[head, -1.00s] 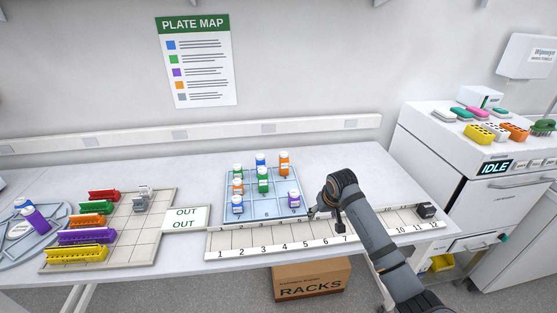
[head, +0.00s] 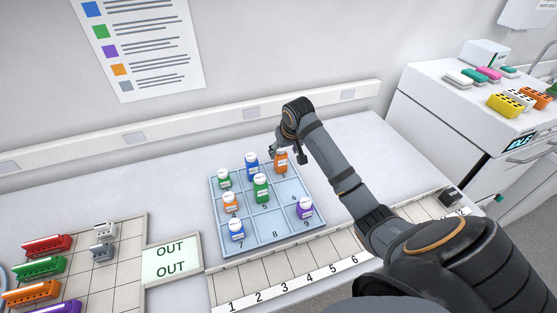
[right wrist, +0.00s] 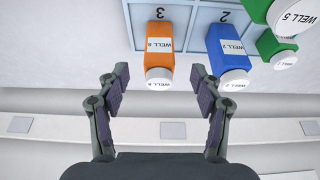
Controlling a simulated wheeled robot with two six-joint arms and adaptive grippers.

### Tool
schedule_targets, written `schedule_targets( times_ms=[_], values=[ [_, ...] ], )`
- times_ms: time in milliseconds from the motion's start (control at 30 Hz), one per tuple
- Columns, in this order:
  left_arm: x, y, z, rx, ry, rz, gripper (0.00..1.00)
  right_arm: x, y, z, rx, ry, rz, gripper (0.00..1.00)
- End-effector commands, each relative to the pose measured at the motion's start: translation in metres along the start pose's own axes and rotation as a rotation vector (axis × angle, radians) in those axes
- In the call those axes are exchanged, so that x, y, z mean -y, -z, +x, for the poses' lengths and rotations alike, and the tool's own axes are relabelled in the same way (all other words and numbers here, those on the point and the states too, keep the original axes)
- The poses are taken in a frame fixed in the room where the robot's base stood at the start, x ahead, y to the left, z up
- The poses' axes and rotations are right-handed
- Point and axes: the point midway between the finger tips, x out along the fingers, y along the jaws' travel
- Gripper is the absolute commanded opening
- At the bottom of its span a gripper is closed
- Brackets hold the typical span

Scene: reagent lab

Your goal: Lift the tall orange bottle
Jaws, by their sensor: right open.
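The tall orange bottle (head: 281,162) stands upright with a white cap at the back right corner of the blue numbered tray (head: 286,221). In the right wrist view the orange bottle (right wrist: 159,55), labelled WELL 8, shows between and beyond the fingers. My right gripper (head: 286,155) is at the back right of the tray, close by the bottle. In the right wrist view it is open and empty (right wrist: 160,85), with a finger to each side of the bottle's cap end. A shorter orange bottle (head: 230,203) stands at the tray's left side.
A tall blue bottle (head: 252,166) stands just left of the tall orange one. A tall green bottle (head: 261,188), a purple bottle (head: 305,208) and other small bottles share the tray. The wall rail (head: 190,128) runs behind.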

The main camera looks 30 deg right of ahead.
Motion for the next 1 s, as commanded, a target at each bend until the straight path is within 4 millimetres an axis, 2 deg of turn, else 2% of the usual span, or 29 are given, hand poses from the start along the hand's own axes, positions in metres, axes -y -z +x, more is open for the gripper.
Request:
schedule_targets(
  times_ms=[67,167,267,333,467,600,700,933,1000],
  values=[
    [0.0,-0.01,-0.005,0.014,0.0,0.001,0.61,0.001,0.0,0.013,0.004,0.001,0.003,0.66],
    [0.001,-0.011,-0.006,0.015,0.0,0.001,0.61,0.0,0.0,0.027,0.001,0.001,0.001,0.66],
    [0.001,0.001,-0.006,-0.002,0.001,0.0,0.61,0.0,0.0,0.033,0.0,0.0,0.001,0.66],
    [0.002,0.016,-0.006,-0.024,0.001,0.0,0.61,0.0,0.0,0.033,0.0,0.0,0.0,0.66],
    [0.003,0.034,-0.017,-0.051,0.002,-0.001,0.61,-0.001,0.001,0.046,0.005,0.0,0.001,0.66],
    [0.004,0.028,-0.023,-0.04,0.002,-0.001,0.61,-0.002,0.001,0.072,0.003,0.001,0.001,0.66],
    [0.004,0.017,-0.024,-0.024,0.002,0.0,0.61,-0.002,0.0,0.082,0.002,0.0,0.0,0.66],
    [0.003,0.01,-0.023,-0.014,0.002,0.0,0.61,-0.002,0.0,0.085,-0.001,-0.001,0.0,0.66],
    [0.003,0.011,-0.023,-0.015,0.002,0.0,0.61,-0.002,0.0,0.085,-0.001,-0.001,0.0,0.56]
  ],
)
